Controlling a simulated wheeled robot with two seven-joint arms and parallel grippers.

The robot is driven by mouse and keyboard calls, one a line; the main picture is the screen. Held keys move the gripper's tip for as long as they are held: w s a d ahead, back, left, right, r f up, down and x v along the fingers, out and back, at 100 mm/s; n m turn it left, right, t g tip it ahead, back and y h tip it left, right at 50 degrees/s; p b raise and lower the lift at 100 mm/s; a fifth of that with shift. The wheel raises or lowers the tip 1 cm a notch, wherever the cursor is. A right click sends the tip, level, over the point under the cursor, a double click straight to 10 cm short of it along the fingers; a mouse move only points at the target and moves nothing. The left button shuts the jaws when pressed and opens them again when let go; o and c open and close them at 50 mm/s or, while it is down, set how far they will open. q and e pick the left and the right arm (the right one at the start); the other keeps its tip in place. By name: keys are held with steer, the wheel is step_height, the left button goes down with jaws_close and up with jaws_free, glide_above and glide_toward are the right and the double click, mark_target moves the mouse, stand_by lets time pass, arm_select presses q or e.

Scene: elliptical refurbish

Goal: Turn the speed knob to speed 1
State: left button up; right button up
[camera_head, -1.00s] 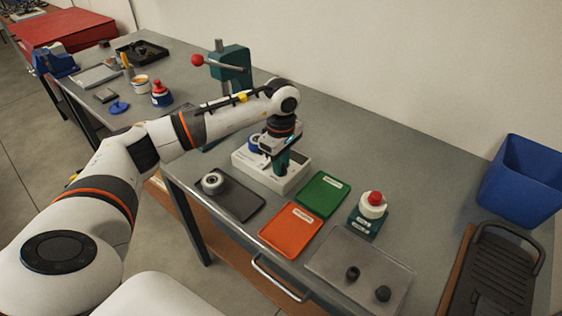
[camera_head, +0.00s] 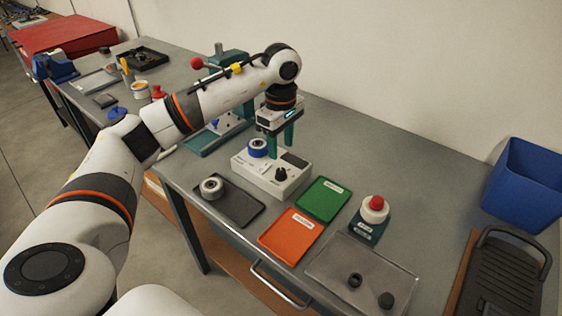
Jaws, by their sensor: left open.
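The white control box (camera_head: 258,178) stands on the grey bench in the middle of the view. A black knob (camera_head: 281,174) sits on its near right part; its pointer and any speed marks are too small to read. A blue-and-white round part (camera_head: 257,148) sits on the box's left end, and a dark panel (camera_head: 295,159) is at its back right. My left gripper (camera_head: 281,149) points down with its teal fingers apart and empty, above and behind the knob, not touching it. The fingers hide part of the box's back edge. My right gripper is not in view.
In front of the box lie a dark tray (camera_head: 235,209) with a round part, a green tray (camera_head: 323,198) and an orange tray (camera_head: 290,234). A red-topped button (camera_head: 376,203) stands to the right. A teal press (camera_head: 229,62) stands behind my arm.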

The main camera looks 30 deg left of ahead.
arm_select(q)
steer(key=shift+r, duration=2.2)
